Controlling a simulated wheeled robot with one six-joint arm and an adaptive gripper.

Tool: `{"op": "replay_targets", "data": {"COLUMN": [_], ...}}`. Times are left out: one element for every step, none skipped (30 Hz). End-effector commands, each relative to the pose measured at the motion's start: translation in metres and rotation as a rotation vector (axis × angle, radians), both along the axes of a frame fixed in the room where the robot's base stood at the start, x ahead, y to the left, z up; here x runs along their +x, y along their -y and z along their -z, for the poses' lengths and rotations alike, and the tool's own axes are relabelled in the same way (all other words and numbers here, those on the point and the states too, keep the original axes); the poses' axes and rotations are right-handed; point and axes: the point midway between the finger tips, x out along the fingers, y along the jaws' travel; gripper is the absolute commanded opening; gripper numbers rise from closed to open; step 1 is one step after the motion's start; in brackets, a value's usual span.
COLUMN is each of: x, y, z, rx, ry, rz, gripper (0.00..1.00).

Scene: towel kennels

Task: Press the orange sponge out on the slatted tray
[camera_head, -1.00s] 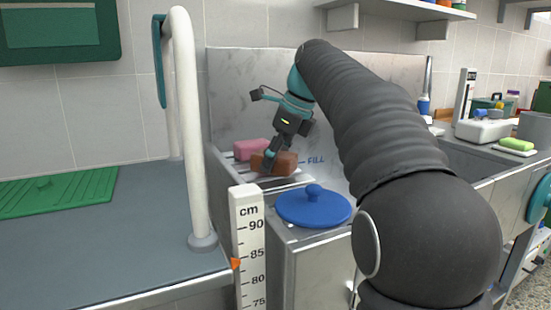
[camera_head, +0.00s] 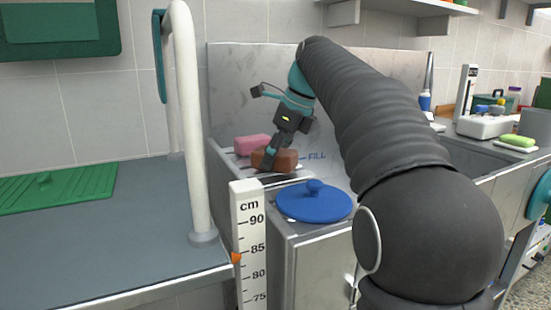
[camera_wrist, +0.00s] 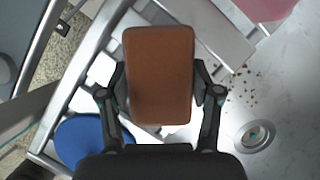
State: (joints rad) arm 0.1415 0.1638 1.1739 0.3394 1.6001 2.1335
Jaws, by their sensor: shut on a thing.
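The orange sponge, a brownish-orange block (camera_head: 286,160), is held in my gripper (camera_head: 272,158) at the slatted tray (camera_head: 236,157) near the back panel. In the wrist view, the fingers of my gripper (camera_wrist: 160,82) are shut on opposite sides of the sponge (camera_wrist: 158,60), its broad face toward the camera. The pale metal slats of the tray (camera_wrist: 205,30) show beyond it. Whether the sponge touches the slats is hidden.
A pink sponge (camera_head: 251,144) lies behind and left of the orange one. A blue lid (camera_head: 313,203) with a knob is in front. A white post (camera_head: 190,130) and a cm scale (camera_head: 248,245) stand left. Crumbs (camera_wrist: 243,84) and a drain (camera_wrist: 256,135) show in the wrist view.

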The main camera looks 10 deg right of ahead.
Motion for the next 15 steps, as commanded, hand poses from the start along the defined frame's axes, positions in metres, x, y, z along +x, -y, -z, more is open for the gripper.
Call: {"op": "replay_targets", "data": {"x": [-0.0001, -0.0001, -0.0001, -0.0001, -0.0001, -0.0001, -0.0001, -0.0001, -0.0001, -0.0001, -0.0001, -0.0001, -0.0001, -0.0001, -0.0001], "y": [-0.0001, -0.0001, 0.0000, -0.0001, -0.0001, 0.0000, 0.0000, -0.0001, 0.0000, -0.0001, -0.0001, 0.0000, 0.0000, -0.0001, 0.0000], "z": [0.0008, 0.0011, 0.0015, 0.0018, 0.0022, 0.0025, 0.0028, 0.0031, 0.0036, 0.0039, 0.0042, 0.0046, 0.0049, 0.0052, 0.0056], "rx": [0.000, 0.000, 0.000, 0.000, 0.000, 0.000, 0.000, 0.000, 0.000, 0.000, 0.000, 0.000, 0.000, 0.000, 0.000], "ry": [0.000, 0.000, 0.000, 0.000, 0.000, 0.000, 0.000, 0.000, 0.000, 0.000, 0.000, 0.000, 0.000, 0.000, 0.000], "rz": [0.000, 0.000, 0.000, 0.000, 0.000, 0.000, 0.000, 0.000, 0.000, 0.000, 0.000, 0.000, 0.000, 0.000, 0.000], "gripper": [0.31, 0.31, 0.31, 0.31, 0.31, 0.31, 0.31, 0.31, 0.31, 0.31, 0.31, 0.31, 0.31, 0.31, 0.31]}}
